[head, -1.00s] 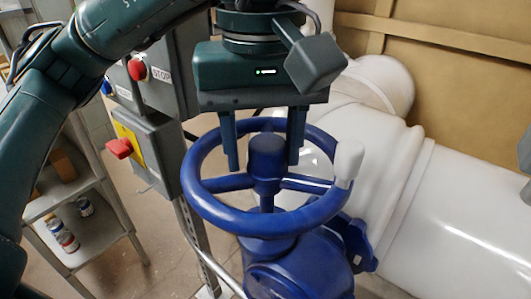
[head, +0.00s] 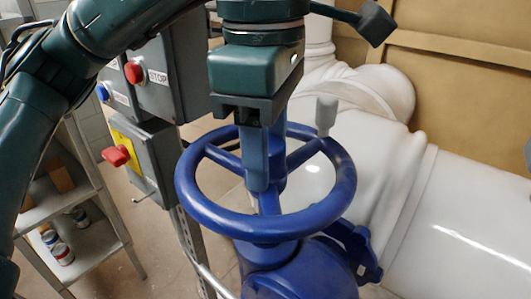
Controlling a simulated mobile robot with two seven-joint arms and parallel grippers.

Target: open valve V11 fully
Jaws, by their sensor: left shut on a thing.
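A blue valve handwheel (head: 345,190) with spokes and a pale grey knob (head: 326,115) lies nearly level on a blue valve body (head: 295,268). The knob stands upright on the rim at the back right. My left gripper (head: 265,180) points down over the wheel's middle and is shut on the handwheel at its hub. Its fingers show nearly edge-on, one in front of the other, and hide most of the hub. No V11 label can be read. My right gripper is not in view.
Grey control boxes with a red STOP button (head: 134,72) and a red switch (head: 116,155) stand close to the wheel's left. A large white pipe (head: 470,225) runs along the right. A shelf with cans (head: 62,254) is at the lower left.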

